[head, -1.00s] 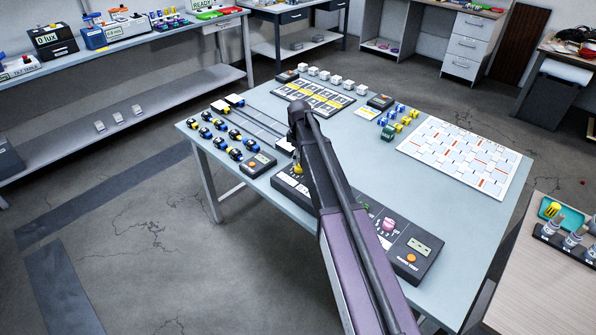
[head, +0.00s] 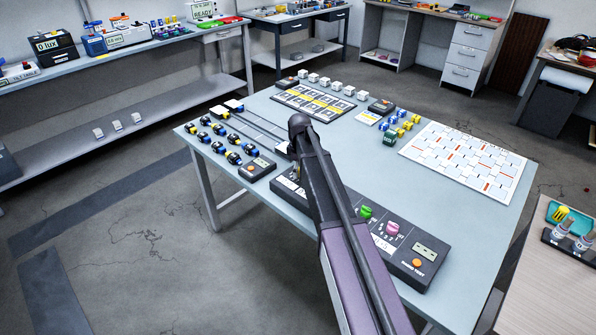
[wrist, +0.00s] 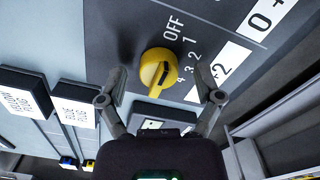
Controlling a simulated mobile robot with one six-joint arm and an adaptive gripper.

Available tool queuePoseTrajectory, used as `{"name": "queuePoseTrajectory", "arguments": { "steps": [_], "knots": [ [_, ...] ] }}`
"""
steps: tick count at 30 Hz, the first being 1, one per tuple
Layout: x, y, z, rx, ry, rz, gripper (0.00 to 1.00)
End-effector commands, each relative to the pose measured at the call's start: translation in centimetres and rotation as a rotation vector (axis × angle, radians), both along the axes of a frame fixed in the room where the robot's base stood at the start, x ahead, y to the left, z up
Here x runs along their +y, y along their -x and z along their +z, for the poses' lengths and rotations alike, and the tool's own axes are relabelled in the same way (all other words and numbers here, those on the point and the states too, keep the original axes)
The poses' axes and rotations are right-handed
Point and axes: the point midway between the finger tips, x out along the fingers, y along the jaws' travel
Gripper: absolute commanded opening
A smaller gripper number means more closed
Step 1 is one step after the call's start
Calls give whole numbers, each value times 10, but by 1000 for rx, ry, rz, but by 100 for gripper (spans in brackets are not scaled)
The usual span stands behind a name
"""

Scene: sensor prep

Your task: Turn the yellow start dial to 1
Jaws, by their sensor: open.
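The yellow start dial (wrist: 158,70) stands on the dark control panel (wrist: 112,25) in the wrist view. Printed marks OFF, 1, 2, 3 and 4 run along its upper and right side. A dark line marks the dial's raised grip, its end toward the lower part of the picture; I cannot tell which mark it points to. My gripper (wrist: 158,82) is open, one finger on each side of the dial, with visible gaps.
A green knob (head: 366,212) and a pink knob (head: 392,229) stand on the same panel, with an orange button (head: 417,263). A small box with an orange button (head: 257,167) lies left of the panel. Blue-and-black parts (head: 219,146) lie further left on the table.

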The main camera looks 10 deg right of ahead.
Motion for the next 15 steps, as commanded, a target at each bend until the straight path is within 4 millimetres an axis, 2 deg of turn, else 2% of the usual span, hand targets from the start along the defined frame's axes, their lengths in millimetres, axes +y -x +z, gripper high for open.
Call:
{"name": "queuePoseTrajectory", "arguments": {
  "steps": [3, 11, 12, 14, 15],
  "knots": [
    [0, 0, 0, 0, 0, 0, 84],
    [0, 0, 0, 0, 0, 0, 7],
    [0, 0, 0, 1, -1, 0, 2],
    [8, 0, 0, 1, -1, 4, 2],
    [5, 1, 0, 1, -2, 2, 2]
  ]
}}
